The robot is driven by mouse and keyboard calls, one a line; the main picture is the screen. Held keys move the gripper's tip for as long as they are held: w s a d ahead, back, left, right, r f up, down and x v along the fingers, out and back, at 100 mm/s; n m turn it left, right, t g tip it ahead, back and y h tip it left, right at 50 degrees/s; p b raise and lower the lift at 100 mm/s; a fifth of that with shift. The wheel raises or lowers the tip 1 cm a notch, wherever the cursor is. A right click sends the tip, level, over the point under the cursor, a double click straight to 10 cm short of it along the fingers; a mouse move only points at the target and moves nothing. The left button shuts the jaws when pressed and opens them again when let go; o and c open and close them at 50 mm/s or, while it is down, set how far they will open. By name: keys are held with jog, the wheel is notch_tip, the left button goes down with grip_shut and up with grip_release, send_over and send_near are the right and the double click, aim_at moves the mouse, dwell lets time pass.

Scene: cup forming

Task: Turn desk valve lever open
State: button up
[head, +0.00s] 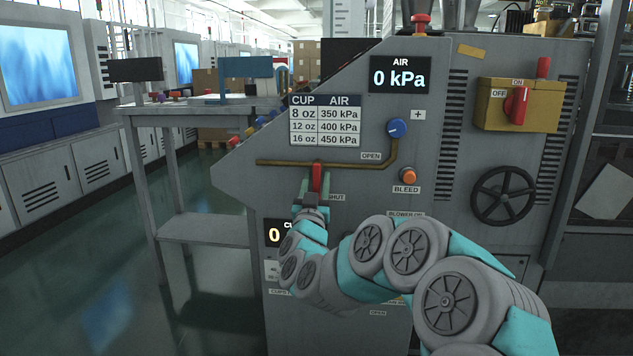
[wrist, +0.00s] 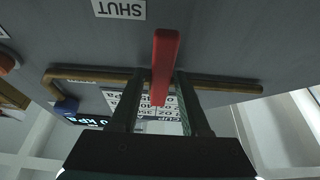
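The red valve lever (head: 317,177) hangs straight down from the brown pipe (head: 285,163) on the grey machine panel, across the pipe's line. The SHUT label (head: 337,197) is beside its lower end, and the OPEN label (head: 371,156) is up to the right, by the pipe. My gripper (head: 314,196) is at the lever's lower part. In the wrist view, which is upside down, the red lever (wrist: 165,65) lies between the two dark fingers of my gripper (wrist: 160,76). A gap shows at the left finger; the right finger is very close to the lever.
The air display (head: 400,75) reads 0 kPa. A blue knob (head: 397,128), an orange BLEED button (head: 408,175), a black handwheel (head: 503,194) and a yellow switch box (head: 540,104) are to the right. A grey table (head: 185,108) stands at the left, with open floor before it.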

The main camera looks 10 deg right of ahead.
grip_shut()
dwell(1.1)
